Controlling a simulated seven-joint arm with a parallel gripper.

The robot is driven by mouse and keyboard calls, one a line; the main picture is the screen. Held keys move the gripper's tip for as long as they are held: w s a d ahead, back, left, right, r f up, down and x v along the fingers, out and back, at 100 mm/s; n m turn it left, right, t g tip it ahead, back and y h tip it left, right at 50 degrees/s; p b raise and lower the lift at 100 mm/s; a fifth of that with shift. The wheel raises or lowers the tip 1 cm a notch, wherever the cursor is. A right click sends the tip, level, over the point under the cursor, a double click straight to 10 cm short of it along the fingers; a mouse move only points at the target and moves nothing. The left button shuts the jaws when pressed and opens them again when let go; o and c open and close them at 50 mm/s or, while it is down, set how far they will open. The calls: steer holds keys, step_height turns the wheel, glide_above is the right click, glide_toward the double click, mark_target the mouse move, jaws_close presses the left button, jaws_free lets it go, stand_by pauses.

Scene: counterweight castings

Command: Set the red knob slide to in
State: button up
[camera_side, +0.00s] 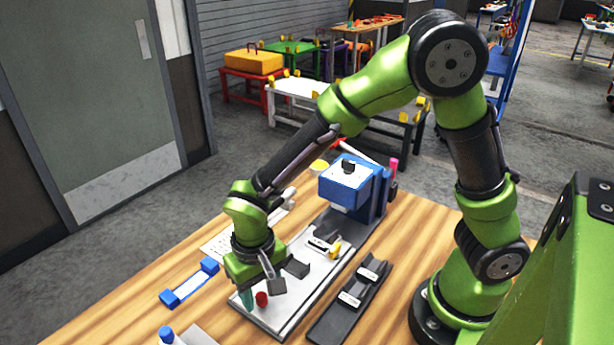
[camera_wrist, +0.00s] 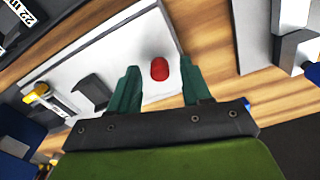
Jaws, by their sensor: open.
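The red knob (camera_side: 262,299) stands near the front end of a pale flat plate (camera_side: 291,304) on the wooden table. In the wrist view the red knob (camera_wrist: 159,69) shows on the pale plate (camera_wrist: 112,48), between my two teal fingers. My gripper (camera_side: 256,297) points down over that end of the plate and is open. In the wrist view my gripper (camera_wrist: 160,72) has one finger on each side of the knob, with a gap on both sides. I cannot tell how low the fingertips are. Any slide marking or track is not clear.
A dark block (camera_side: 297,267) and a yellow-tipped clamp (camera_side: 335,251) sit farther along the plate. A blue machine head (camera_side: 345,185) stands behind. A black tray (camera_side: 326,322) with labelled pieces lies right of the plate. A blue-ended bar (camera_side: 190,285) lies left on the table.

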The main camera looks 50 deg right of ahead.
mark_target(289, 278)
steer(key=shift+f, duration=0.2)
jaws_close()
stand_by(0.3)
steer(key=d, duration=0.8)
steer(key=shift+d, duration=0.1)
steer(key=shift+c, duration=0.4)
jaws_free()
steer(key=shift+o, duration=0.4)
